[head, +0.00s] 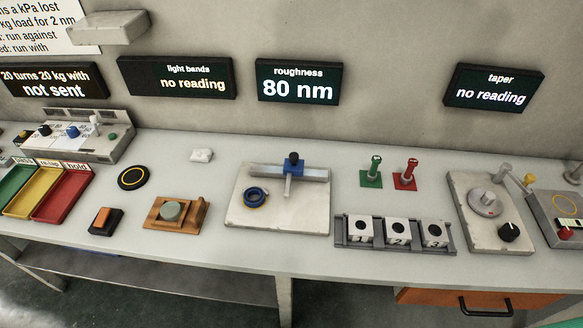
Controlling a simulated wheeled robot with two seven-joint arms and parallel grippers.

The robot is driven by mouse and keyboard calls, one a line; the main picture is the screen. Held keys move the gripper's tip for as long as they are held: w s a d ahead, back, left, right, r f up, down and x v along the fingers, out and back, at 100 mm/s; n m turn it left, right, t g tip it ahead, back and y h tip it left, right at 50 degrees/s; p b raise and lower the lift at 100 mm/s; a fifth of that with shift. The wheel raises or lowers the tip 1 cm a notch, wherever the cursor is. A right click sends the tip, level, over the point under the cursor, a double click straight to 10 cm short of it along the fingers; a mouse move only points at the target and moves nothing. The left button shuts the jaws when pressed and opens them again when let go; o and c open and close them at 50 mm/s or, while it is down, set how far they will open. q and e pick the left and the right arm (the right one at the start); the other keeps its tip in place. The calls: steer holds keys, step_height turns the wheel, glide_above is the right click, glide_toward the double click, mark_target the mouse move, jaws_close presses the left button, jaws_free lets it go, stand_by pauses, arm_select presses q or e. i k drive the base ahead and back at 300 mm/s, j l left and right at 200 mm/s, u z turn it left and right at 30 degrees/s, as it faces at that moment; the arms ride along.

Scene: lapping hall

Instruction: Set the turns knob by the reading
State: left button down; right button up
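The control console (117,147) stands at the far left of the bench, with a black knob (45,129), a blue knob (72,131), a white lever (95,119) and a green button (112,135). I cannot read which knob is for turns. The display above it (52,80) reads "20 turns 20 kg with not sent". The roughness display (299,82) reads 80 nm. The light bands display (178,78) and the taper display (494,88) both read "no reading". Neither gripper is in view.
Green, yellow and red trays (62,196) lie front left. A rack of numbered blocks (396,248) and a plate with a dial (485,202) are to the right. A partly cut-off notice (40,25) hangs top left.

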mark_target(45, 130)
steer(key=u, duration=1.25)
